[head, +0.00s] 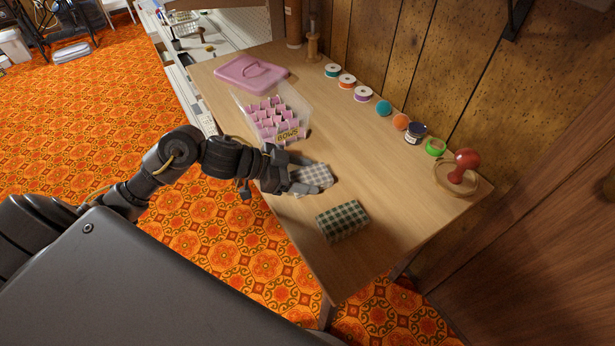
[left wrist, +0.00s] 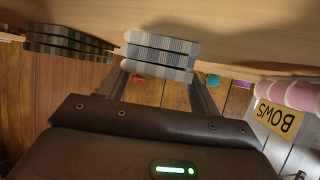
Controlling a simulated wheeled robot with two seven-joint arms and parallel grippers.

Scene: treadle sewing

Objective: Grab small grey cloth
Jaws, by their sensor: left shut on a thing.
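The small grey checked cloth (head: 313,178) is a folded stack on the wooden table, in the middle of the head view. My left gripper (head: 296,174) is at its left side, shut on it. In the left wrist view the grey cloth (left wrist: 160,52) shows as folded layers between the two fingers (left wrist: 158,82), close to the table surface. Whether it touches the table I cannot tell. My right gripper is not in view.
A dark green checked folded cloth (head: 343,221) lies nearer the table's front edge. Several spools and a red-knobbed pincushion (head: 464,166) line the wall side. The table middle (head: 370,150) is clear.

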